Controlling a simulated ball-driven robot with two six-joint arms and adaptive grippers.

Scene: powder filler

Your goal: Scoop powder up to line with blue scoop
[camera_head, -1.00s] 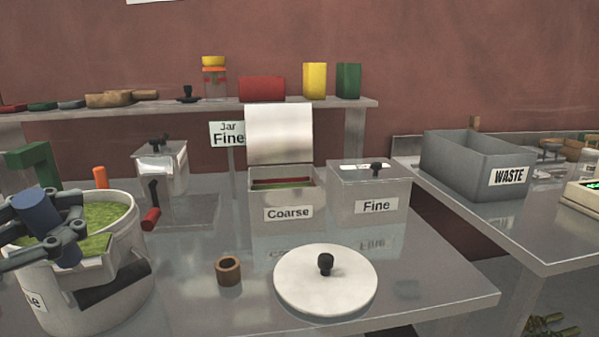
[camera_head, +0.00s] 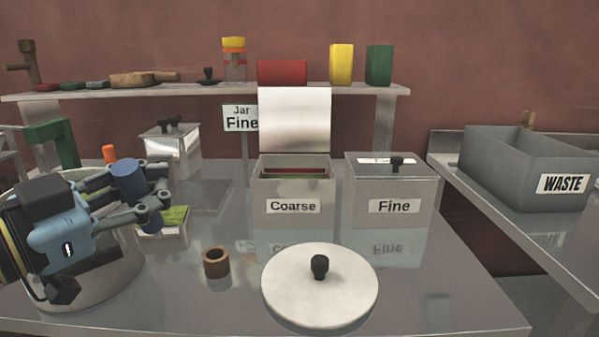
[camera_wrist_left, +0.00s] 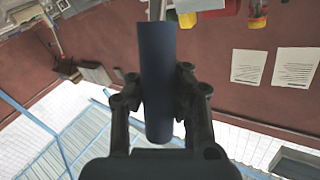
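My left gripper (camera_head: 148,193) is shut on the dark blue handle of the blue scoop (camera_head: 128,180), right of the white bucket (camera_head: 97,288). The scoop's metal pan (camera_head: 170,222) holds green powder and hangs over the table beside the bucket. The scoop handle (camera_wrist_left: 158,85) also shows between the fingers in the left wrist view. The bucket is partly hidden by my left arm. The Coarse bin (camera_head: 293,188) stands with its lid up. The Fine bin (camera_head: 394,190) is closed. A Jar Fine sign (camera_head: 240,118) stands behind. My right gripper is not in view.
A white round lid (camera_head: 320,290) with a black knob and a brown ring (camera_head: 216,262) lie in front. A grey WASTE bin (camera_head: 525,165) stands on the right table. A shelf (camera_head: 200,90) holds coloured containers and a jar (camera_head: 235,62).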

